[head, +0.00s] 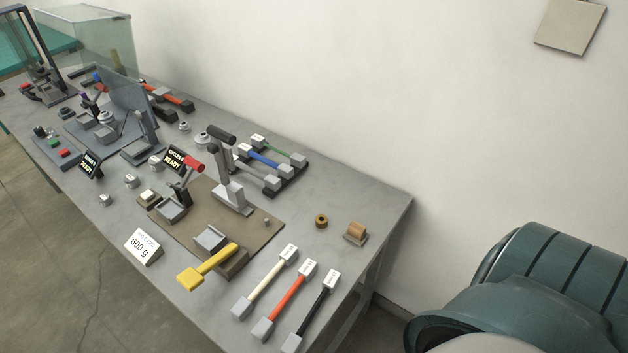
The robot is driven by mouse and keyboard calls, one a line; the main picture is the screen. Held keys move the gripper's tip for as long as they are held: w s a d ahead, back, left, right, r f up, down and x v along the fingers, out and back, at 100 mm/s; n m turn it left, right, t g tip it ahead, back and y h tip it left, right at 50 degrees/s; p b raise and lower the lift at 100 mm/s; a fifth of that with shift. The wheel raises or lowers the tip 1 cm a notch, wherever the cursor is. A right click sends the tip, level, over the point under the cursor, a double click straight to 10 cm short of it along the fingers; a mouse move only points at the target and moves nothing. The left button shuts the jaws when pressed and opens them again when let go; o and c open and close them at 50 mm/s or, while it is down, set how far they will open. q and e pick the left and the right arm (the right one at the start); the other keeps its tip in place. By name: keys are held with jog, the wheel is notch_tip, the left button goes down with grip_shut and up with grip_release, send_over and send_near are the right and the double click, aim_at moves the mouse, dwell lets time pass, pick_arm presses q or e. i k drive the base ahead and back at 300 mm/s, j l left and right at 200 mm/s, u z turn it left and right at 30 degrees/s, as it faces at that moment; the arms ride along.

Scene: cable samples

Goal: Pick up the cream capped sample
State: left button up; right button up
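The cream capped sample (265,282) lies on the grey table near its front right part. It has a cream rod, a grey block at its near end and a white labelled cap at its far end. It is the leftmost of three similar samples side by side; an orange-red one (287,299) and a black one (312,314) lie to its right, apart from it. Nothing holds the cream sample. Neither of my grippers shows; only a teal part of my own body fills the lower right.
A yellow-handled tool (215,262) and a brown base plate (262,240) with a lever press (228,180) stand left of the samples. A brown ring (321,221) and brown block (356,232) lie behind the samples.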

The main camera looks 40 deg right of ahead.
aim_at(241, 308)
jog(key=k+l, duration=0.1)
jog(key=l, duration=0.7)
jog(key=k+l, duration=0.15)
jog(key=l, duration=0.25)
jog(key=k+l, duration=0.1)
jog(key=l, duration=0.3)
